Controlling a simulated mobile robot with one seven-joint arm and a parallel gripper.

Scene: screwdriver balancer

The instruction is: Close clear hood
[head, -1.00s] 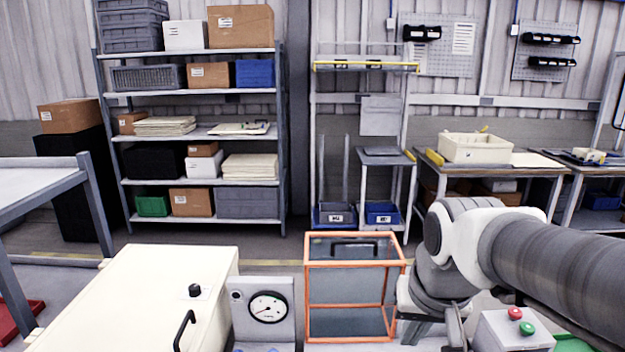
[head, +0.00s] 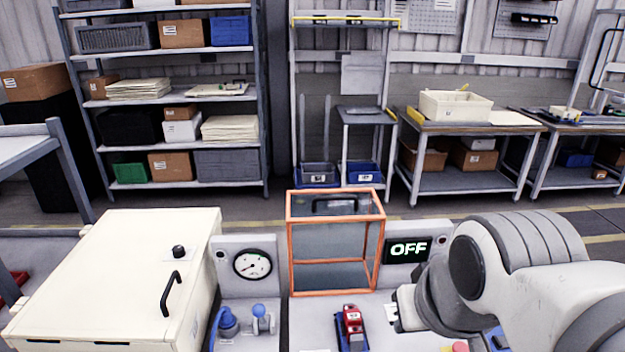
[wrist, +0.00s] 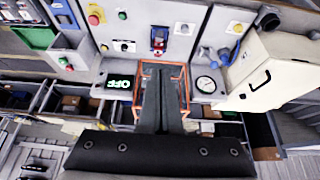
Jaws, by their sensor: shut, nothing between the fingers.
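The clear hood (head: 335,240) is a see-through box with an orange frame and a dark handle on its top edge. In the head view it stands upright at the back of the bench, behind a red and blue vise-like fixture (head: 350,328). The wrist view shows its orange frame (wrist: 184,80) partly hidden behind my gripper. My gripper (wrist: 160,70) is shut and empty. Its dark fingers overlap the hood in the wrist view; I cannot tell whether they touch it. In the head view my arm's end is right of the fixture.
A cream cabinet (head: 120,275) with a black handle stands at the left. A round gauge (head: 252,264) and a lit OFF display (head: 408,250) flank the hood. Blue fittings (head: 230,322) stand below the gauge. Shelves and tables stand farther back.

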